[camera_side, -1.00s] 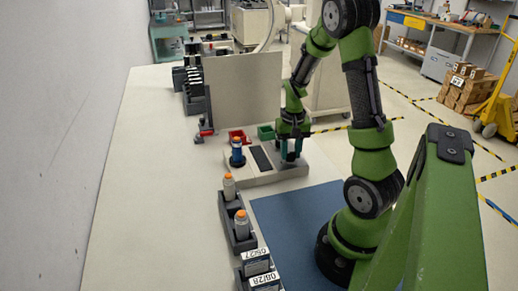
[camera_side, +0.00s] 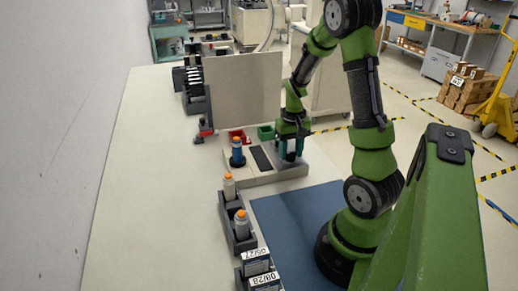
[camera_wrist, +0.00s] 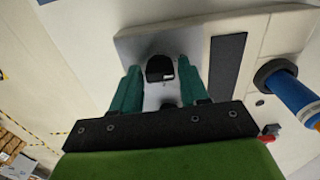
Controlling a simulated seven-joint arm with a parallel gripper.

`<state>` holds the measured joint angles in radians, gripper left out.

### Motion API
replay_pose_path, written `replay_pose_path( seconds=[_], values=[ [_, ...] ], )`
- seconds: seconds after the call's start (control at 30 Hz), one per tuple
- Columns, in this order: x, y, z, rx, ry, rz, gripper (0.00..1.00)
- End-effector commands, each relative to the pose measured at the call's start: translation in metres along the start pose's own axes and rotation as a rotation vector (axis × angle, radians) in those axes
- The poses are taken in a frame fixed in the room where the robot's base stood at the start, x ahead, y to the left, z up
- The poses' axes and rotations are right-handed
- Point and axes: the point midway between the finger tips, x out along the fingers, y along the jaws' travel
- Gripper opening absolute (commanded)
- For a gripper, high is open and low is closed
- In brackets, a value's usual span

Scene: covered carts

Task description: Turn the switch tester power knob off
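The switch tester is a low pale box (camera_side: 262,180) on the bench in the side view, with a dark strip on top. In the wrist view its light casing (camera_wrist: 270,35) carries a grey metal plate (camera_wrist: 195,40). The black power knob (camera_wrist: 160,68) stands on this plate. My gripper (camera_wrist: 160,72) points down at the plate, with one green finger on each side of the knob. The fingers are apart and narrow gaps seem to show beside the knob. In the side view my gripper (camera_side: 290,152) hides the knob.
A blue cylinder with an orange top (camera_side: 237,150) stands at the tester's left; it is close to my gripper in the wrist view (camera_wrist: 297,95). A blue mat (camera_side: 290,215) lies in front.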

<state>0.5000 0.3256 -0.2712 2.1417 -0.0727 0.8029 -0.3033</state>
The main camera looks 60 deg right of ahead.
Motion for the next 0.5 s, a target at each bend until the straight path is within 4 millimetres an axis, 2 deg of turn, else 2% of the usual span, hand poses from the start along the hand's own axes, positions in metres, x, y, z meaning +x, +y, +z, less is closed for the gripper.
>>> replay_pose_path(
  seconds=[0.03, 0.1, 0.37, 0.5],
  values=[
    [0.0, 0.0, 0.0, 0.0, 0.0, 0.0, 0.52],
    [0.0, 0.0, 0.0, 0.001, 0.0, 0.0, 0.6],
    [0.0, 0.0, 0.0, 0.001, 0.001, 0.001, 0.6],
    [-0.01, 0.0, -0.001, 0.0, 0.003, 0.0, 0.6]
  ],
)
